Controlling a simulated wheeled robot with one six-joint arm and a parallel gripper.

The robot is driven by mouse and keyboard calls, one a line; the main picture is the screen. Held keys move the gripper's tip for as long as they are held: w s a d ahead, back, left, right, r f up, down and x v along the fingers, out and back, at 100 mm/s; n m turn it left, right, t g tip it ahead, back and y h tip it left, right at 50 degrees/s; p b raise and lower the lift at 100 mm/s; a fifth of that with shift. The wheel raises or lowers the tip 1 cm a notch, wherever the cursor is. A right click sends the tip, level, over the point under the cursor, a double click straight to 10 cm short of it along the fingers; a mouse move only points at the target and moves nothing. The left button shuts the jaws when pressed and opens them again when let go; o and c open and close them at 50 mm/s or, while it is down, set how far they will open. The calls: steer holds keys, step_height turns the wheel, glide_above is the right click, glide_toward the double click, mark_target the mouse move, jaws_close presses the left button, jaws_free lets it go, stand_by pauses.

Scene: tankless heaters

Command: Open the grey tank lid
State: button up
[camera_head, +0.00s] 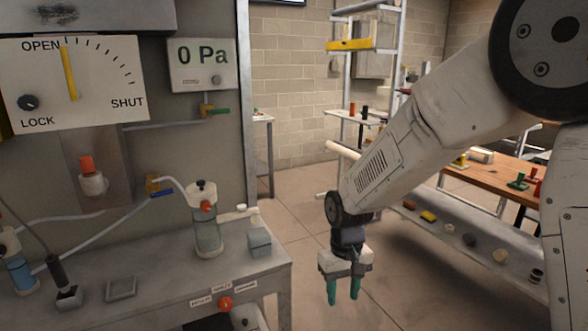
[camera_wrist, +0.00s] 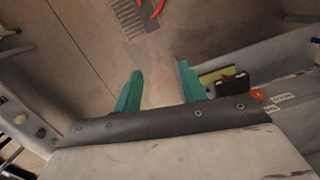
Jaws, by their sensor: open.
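My gripper (camera_head: 343,297) has teal fingers, apart and empty, pointing down over the floor to the right of the grey bench (camera_head: 190,285). The open fingers also show in the wrist view (camera_wrist: 160,72), with floor between them. No part is clearly marked as the grey tank lid. A small grey box (camera_head: 260,243) with a lid-like top stands at the bench's right end, left of my gripper and apart from it. A grey rounded thing (camera_head: 247,318), partly cut off by the frame, sits below the bench's front edge. I cannot tell which one is the tank.
On the bench stand a clear bottle (camera_head: 206,228) with a black cap, a small square tray (camera_head: 121,289) and a black-handled lever (camera_head: 63,278). A gauge panel (camera_head: 75,82) is behind. A low shelf (camera_head: 470,240) with small objects runs at right. Floor between is clear.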

steer(key=s+d+r+m, duration=0.1)
steer(key=s+d+r, duration=0.4)
steer(key=s, duration=0.3)
steer(key=s+d+r+m+t, duration=0.1)
steer(key=s+d+r, duration=0.4)
steer(key=s, duration=0.3)
steer(key=s+d+r+m+t, duration=0.1)
steer(key=s+d+r, duration=0.4)
steer(key=s+r, duration=0.2)
steer(key=shift+s+r, duration=0.3)
steer(key=shift+s, duration=0.8)
steer(key=shift+o, duration=0.2)
steer(key=shift+s+d+r+t, duration=0.1)
steer(key=shift+d+r+t, duration=0.15)
steer(key=shift+r+t, duration=0.15)
steer(key=shift+f, duration=0.2)
